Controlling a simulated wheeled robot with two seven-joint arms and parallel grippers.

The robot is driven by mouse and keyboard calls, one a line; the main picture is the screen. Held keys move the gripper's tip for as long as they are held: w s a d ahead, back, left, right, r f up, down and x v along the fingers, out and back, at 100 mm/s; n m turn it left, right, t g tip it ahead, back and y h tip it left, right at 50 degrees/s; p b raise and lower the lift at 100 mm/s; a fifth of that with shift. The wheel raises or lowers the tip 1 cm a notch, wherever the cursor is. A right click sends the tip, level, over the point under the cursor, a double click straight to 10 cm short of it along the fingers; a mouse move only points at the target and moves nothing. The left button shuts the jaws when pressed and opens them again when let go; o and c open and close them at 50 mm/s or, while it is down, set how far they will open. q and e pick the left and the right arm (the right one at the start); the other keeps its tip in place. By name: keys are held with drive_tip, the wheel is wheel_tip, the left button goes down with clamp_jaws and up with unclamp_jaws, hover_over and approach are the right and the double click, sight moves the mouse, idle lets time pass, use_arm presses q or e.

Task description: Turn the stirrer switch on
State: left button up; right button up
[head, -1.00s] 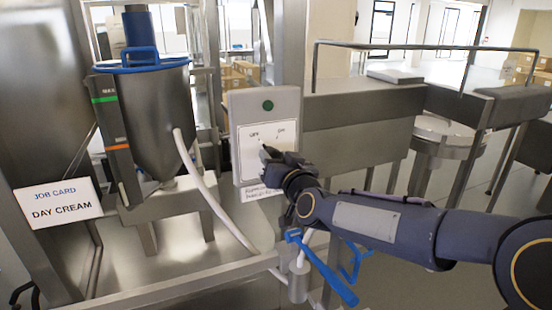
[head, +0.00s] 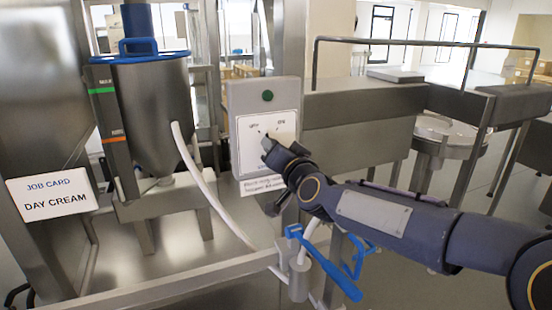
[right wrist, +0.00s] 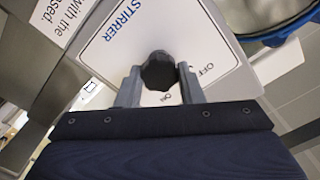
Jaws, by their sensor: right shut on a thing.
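The stirrer switch panel (head: 240,108) is a grey upright box with a green button (head: 267,96) above a white plate marked OFF and ON. My right gripper (head: 272,143) is at this plate in the head view and hides the knob there. In the right wrist view, the black stirrer knob (right wrist: 158,71) sits between the two fingertips of my right gripper (right wrist: 160,82), which is shut on it. The plate (right wrist: 110,40) reads STIRRER, with OFF and ON to the right of and below the knob. I cannot tell which way the knob points. My left gripper is not in view.
A steel hopper (head: 155,95) with a blue rim stands left of the panel. A white hose (head: 205,190) runs down from it. A blue-handled valve (head: 325,265) sits below my right arm. A job card (head: 52,194) reads DAY CREAM.

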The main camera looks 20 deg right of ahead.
drive_tip(key=m+b, duration=0.3)
drive_tip(key=m, duration=0.6)
drive_tip(key=shift+f+b, duration=0.15)
drive_tip(key=shift+b, duration=0.25)
drive_tip(key=shift+m, duration=0.3)
drive_tip(key=o, duration=1)
drive_tip(key=s, duration=0.7)
drive_tip(key=shift+s+a, duration=0.2)
drive_tip(key=shift+s, duration=0.2)
